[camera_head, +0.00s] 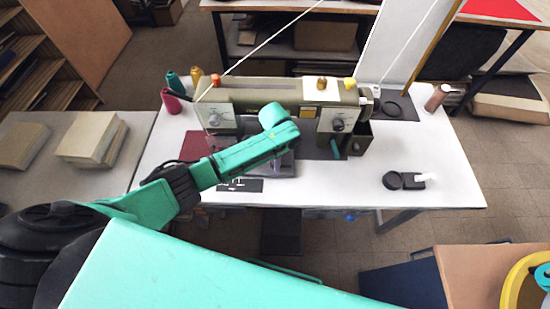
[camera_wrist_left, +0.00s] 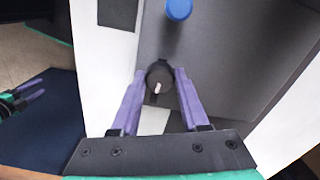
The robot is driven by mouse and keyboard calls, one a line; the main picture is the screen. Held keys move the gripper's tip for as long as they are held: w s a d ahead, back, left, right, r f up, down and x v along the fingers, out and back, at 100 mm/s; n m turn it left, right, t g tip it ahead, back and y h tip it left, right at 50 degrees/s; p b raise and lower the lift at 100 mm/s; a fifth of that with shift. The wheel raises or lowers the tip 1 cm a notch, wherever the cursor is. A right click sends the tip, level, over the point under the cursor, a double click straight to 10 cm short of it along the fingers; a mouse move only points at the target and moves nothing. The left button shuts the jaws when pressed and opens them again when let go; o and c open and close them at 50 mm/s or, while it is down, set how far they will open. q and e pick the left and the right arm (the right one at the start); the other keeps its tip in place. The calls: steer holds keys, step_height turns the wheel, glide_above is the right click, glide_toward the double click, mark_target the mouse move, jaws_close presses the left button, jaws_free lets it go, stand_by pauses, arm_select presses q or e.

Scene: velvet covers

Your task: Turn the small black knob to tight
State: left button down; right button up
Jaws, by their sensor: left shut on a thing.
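The small black knob (camera_wrist_left: 158,80) with a white mark shows in the left wrist view, standing on a grey surface. My left gripper (camera_wrist_left: 158,74) has its two purple fingers shut on either side of it. In the head view my left arm (camera_head: 250,152) reaches over the white table to the front of the sewing machine (camera_head: 270,92). Its fingertips and the small knob cannot be made out there. My right gripper (camera_wrist_left: 30,93) shows small at the left edge of the left wrist view, its purple fingers apart and empty.
A blue round cap (camera_wrist_left: 179,9) stands beyond the black knob. On the white table (camera_head: 440,155) are thread spools (camera_head: 175,82), a black round object (camera_head: 393,181) and a pink-brown spool (camera_head: 437,97). A yellow bin (camera_head: 512,285) is at lower right. The table's right side is mostly clear.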

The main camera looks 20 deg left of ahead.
arm_select(q)
steer(key=m+p, duration=0.1)
steer(key=m, duration=0.4)
steer(key=shift+w+r+m, duration=0.1)
steer(key=shift+r+m, duration=0.05)
steer(key=shift+m, duration=0.15)
steer(key=m, duration=0.5)
steer(key=shift+m, duration=0.3)
steer(key=shift+c, duration=2)
jaws_free()
step_height(320, 180, up, 14)
steer(key=shift+r+b, duration=0.2)
steer(key=shift+b, duration=0.2)
